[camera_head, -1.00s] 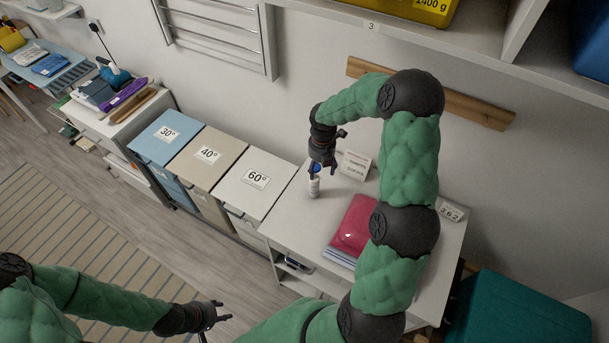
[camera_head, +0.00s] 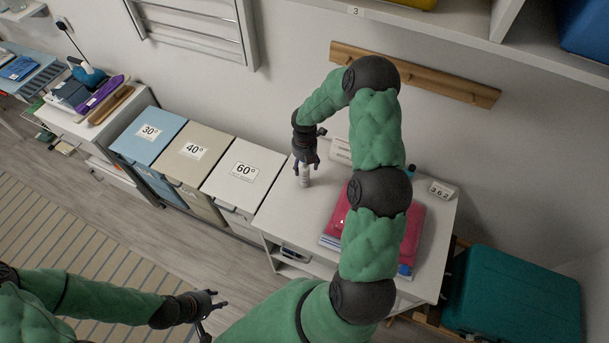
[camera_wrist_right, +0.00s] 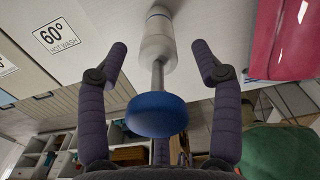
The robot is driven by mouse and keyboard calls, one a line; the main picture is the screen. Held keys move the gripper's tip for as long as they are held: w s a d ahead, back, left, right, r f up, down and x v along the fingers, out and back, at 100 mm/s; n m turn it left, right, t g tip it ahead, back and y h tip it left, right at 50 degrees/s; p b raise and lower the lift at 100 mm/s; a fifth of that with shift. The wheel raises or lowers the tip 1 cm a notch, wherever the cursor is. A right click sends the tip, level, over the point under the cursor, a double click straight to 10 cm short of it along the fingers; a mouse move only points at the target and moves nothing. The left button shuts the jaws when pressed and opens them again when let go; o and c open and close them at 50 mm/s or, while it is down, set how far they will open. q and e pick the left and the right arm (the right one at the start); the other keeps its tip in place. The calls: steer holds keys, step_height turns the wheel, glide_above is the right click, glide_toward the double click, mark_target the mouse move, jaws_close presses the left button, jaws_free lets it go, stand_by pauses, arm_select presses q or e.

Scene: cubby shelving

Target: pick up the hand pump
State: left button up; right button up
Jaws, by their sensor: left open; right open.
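The hand pump (camera_head: 305,180) stands upright on the white cabinet top (camera_head: 275,215). In the right wrist view it is a pale cylinder (camera_wrist_right: 157,42) with a thin metal rod and a round blue knob (camera_wrist_right: 156,115). My right gripper (camera_head: 305,162) is over the pump, open, with its fingers on either side of the rod and knob. Gaps show between the fingers and the pump. In the head view the gripper hides the knob. My left gripper (camera_head: 218,305) is open and empty, low over the floor and away from the cabinet.
A pink-red item (camera_head: 410,235) lies on books right of the pump. A small sign (camera_head: 340,150) stands close behind my right gripper. Bins marked 30°, 40° and 60° (camera_head: 245,172) stand to the left. A teal case (camera_head: 510,300) is at right.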

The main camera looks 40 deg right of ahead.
mark_target(305, 175)
steer(key=shift+f, duration=1.25)
jaws_close()
steer(key=shift+r, duration=0.1)
